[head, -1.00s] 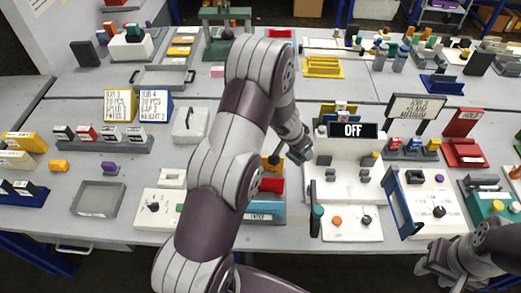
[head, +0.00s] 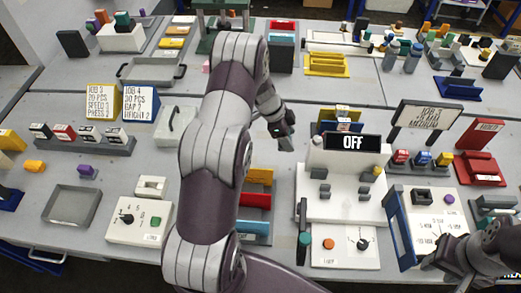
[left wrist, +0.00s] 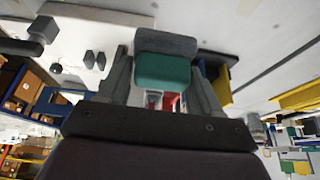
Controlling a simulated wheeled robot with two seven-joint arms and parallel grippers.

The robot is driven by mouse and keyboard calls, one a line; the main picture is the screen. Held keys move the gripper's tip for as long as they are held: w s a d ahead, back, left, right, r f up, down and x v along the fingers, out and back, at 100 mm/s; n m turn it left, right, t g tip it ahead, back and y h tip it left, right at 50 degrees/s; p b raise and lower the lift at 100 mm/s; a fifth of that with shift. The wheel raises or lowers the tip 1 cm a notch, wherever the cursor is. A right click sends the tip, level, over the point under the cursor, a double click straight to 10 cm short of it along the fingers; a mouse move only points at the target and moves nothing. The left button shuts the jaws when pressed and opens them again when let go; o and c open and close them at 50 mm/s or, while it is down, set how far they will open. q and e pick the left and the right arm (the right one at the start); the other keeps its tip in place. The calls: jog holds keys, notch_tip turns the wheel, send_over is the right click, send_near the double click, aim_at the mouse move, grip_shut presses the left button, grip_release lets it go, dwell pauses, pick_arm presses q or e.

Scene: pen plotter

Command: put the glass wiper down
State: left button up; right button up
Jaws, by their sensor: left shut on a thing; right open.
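The glass wiper (left wrist: 163,66), a block with a grey upper part and a teal face, sits between the fingers of my left gripper (left wrist: 160,88) in the left wrist view. My left gripper is shut on it. In the head view my left gripper (head: 283,132) is left of the OFF sign, seemingly above the table; the wiper is mostly hidden there and its height is hard to judge. My right gripper (head: 447,262) is open and empty at the lower right, by the front edge of the table.
A white machine with the OFF sign (head: 352,143) stands just right of my left gripper. A white lidded box (head: 176,125) is on the left. Red (head: 256,199) and yellow holders sit below, partly behind my arm. Bare grey table (head: 345,91) shows behind the machine.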

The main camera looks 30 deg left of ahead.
pick_arm(q)
jog(key=a+f, duration=0.2)
jog(key=a, duration=0.1)
jog(key=shift+s+f+p, duration=0.1)
jog(key=shift+s+p, duration=0.05)
jog(key=shift+p, duration=0.2)
jog(key=s+a+f, duration=0.1)
jog(key=a, duration=0.1)
jog(key=s+a+f+p, duration=0.1)
jog(key=a+f, duration=0.1)
jog(key=a, duration=0.1)
jog(key=s+a+f, duration=0.1)
jog(key=a, duration=0.1)
jog(key=shift+a+f, duration=0.3)
jog(key=shift+a, duration=0.1)
notch_tip(320, 180, down, 4)
jog(key=shift+r+p, duration=0.15)
jog(key=shift+p, duration=0.55)
jog(key=shift+a+f, duration=0.15)
jog(key=shift+f, duration=0.2)
pick_arm(e)
notch_tip(320, 180, up, 3)
jog(key=shift+w+f, duration=0.15)
jog(key=shift+f, duration=0.05)
pick_arm(q)
jog(key=shift+f, duration=0.1)
